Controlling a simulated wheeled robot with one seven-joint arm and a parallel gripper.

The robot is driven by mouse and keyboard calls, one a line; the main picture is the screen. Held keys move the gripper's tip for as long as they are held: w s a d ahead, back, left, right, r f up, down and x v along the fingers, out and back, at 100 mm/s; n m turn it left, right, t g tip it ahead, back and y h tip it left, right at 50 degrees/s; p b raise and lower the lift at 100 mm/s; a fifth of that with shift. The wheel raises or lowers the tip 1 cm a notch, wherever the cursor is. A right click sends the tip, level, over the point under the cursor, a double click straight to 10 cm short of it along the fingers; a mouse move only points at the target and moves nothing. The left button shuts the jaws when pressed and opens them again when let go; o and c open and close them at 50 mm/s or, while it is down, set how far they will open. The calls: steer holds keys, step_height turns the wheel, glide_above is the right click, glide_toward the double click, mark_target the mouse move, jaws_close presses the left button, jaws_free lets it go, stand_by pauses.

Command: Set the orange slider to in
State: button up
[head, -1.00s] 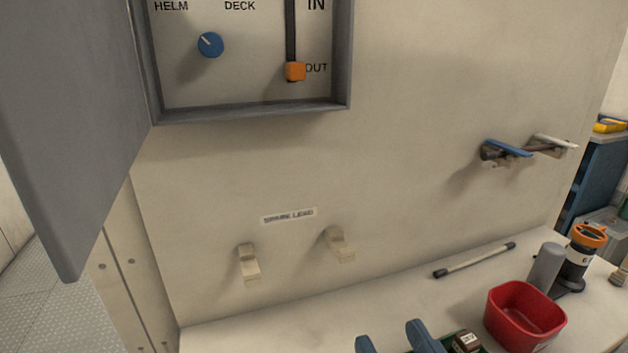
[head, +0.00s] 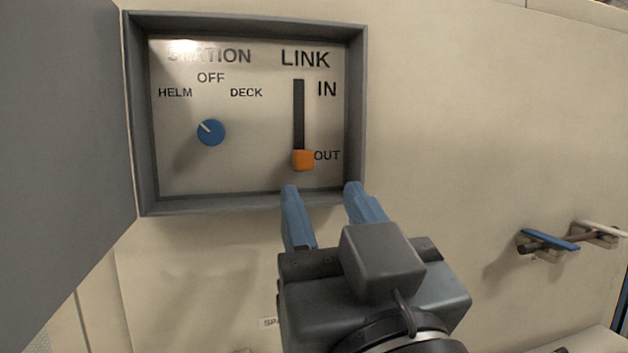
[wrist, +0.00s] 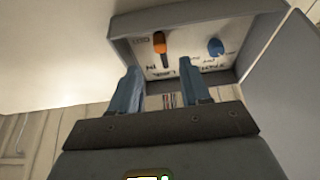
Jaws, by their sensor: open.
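The orange slider (head: 303,160) sits at the bottom of its vertical slot (head: 299,112), beside the word OUT, on the LINK side of the panel. IN is printed near the top of the slot. In the wrist view the orange slider (wrist: 160,42) shows beyond the fingers, in an upside-down picture of the panel. My gripper (head: 320,187) is open and empty, its two blue fingers pointing up toward the panel box, just below the slider. The fingers also show in the wrist view (wrist: 163,82). They appear apart from the slider.
A blue knob (head: 211,132) points toward HELM on the same panel. A grey raised frame (head: 250,203) surrounds the panel, and its open door (head: 65,150) stands at the left. A blue-handled fitting (head: 549,240) sticks out of the wall at right.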

mark_target(305, 160)
steer(key=shift+b+x, duration=0.8)
steer(key=shift+b, duration=1.5)
steer(key=p+x, duration=0.1)
steer(key=x, duration=0.3)
steer(key=shift+r, duration=0.1)
steer(key=shift+w+a+r, duration=0.15)
steer(key=shift+w+a, duration=0.05)
steer(key=shift+w, duration=0.45)
steer(key=shift+c, duration=0.2)
jaws_close()
